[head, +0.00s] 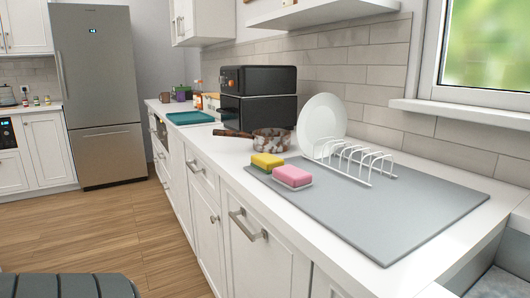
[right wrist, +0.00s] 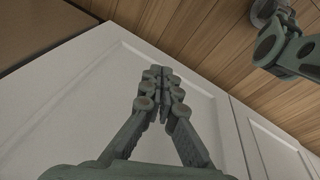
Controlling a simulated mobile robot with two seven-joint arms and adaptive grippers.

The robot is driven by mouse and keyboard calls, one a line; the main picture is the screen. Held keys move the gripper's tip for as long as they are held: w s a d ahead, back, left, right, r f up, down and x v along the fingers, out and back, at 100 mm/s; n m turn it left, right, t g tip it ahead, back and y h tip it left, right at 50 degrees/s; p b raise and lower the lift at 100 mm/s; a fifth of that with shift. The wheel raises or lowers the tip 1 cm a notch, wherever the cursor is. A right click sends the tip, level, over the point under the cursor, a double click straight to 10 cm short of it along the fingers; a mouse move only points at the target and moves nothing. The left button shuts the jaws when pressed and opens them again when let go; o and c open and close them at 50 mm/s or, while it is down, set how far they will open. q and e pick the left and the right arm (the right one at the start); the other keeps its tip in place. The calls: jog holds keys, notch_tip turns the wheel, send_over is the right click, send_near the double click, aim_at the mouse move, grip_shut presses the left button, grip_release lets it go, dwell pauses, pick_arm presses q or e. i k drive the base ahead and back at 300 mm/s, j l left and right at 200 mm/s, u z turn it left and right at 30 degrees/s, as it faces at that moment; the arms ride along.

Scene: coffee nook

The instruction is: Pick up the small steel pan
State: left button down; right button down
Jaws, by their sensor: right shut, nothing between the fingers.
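A small steel pan (head: 272,140) with a brown handle (head: 232,134) stands on the white counter. It is in front of the black appliance, beside the grey mat's far edge, and its handle points left. The pan does not show in the right wrist view. My right gripper (right wrist: 160,72) is shut and empty in front of a white cabinet door, away from the pan. My left gripper cannot be made out in the head view.
A yellow sponge (head: 267,161) and a pink sponge (head: 292,176) lie near the pan on the grey mat (head: 400,215). A white rack (head: 350,160) and an upright white plate (head: 322,122) stand to the right. A black appliance (head: 258,95) is behind the pan.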

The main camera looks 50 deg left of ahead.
aim_at(269, 140)
jog(key=k+j+u, duration=0.1)
jog(key=j+u, duration=0.55)
jog(key=u, duration=0.2)
jog(key=j+u, duration=0.4)
jog(key=k, duration=0.05)
